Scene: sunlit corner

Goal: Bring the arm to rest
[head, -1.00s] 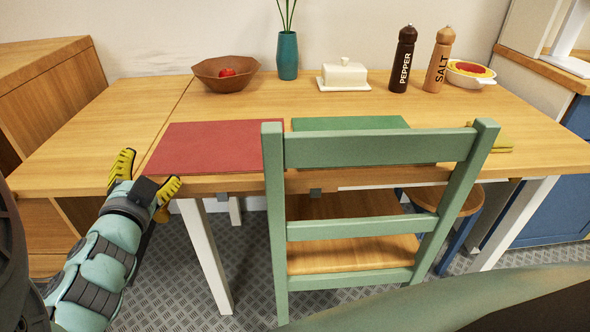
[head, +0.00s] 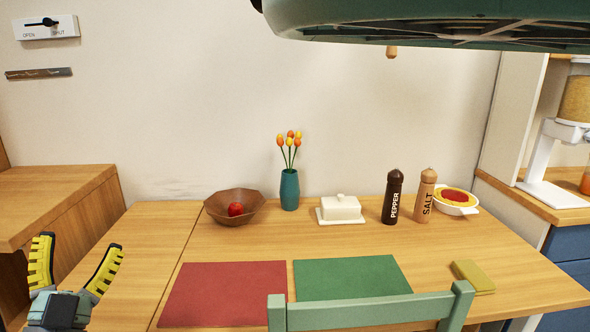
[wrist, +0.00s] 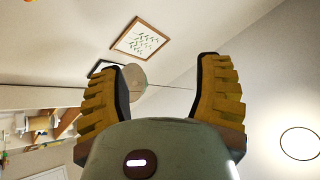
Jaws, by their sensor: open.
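My gripper (head: 75,268) is at the lower left of the head view, pointing up, with its two yellow ridged fingers spread apart. Nothing is between the fingers. It stands left of the red placemat, in front of the table's left part. In the wrist view the open fingers (wrist: 160,95) frame the upper wall and ceiling, with a framed picture (wrist: 139,39) beyond them. Most of my arm is out of the head view.
The wooden table (head: 330,245) holds a bowl (head: 222,207) with a red fruit, a vase (head: 289,190), a butter dish (head: 340,209), pepper (head: 392,200) and salt (head: 426,197) mills, and placemats. A green chair (head: 370,311) stands in front. A green lamp (head: 430,18) hangs above.

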